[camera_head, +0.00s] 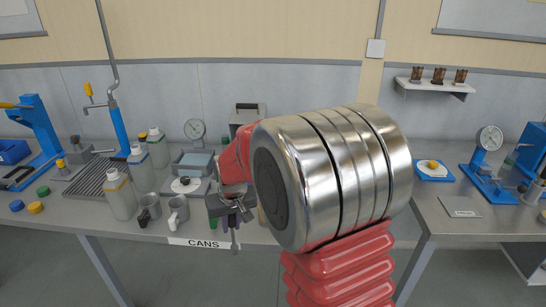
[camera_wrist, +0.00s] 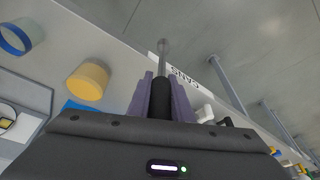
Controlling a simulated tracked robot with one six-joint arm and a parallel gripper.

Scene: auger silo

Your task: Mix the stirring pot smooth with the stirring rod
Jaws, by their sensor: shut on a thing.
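My gripper (camera_head: 232,211) is shut on the stirring rod and hangs over the front edge of the bench, near the CANS label. In the wrist view, the rod (camera_wrist: 162,98) has a black handle between the purple-grey fingers and a thin metal shaft with a rounded end. In the head view, the rod (camera_head: 235,242) points down in front of the bench edge. A tan-yellow round container (camera_wrist: 88,80) and a blue-rimmed one (camera_wrist: 15,38) stand on the bench in the wrist view. I cannot tell whether either is the stirring pot; my arm hides part of the bench.
Two grey mugs (camera_head: 178,213) and several capped bottles (camera_head: 120,195) stand left of my gripper. A scale with a dial (camera_head: 194,130) stands behind. Coloured lids (camera_head: 35,207) lie at far left. A right bench (camera_head: 430,215) holds a blue tray (camera_head: 433,171) and a dial press (camera_head: 488,150).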

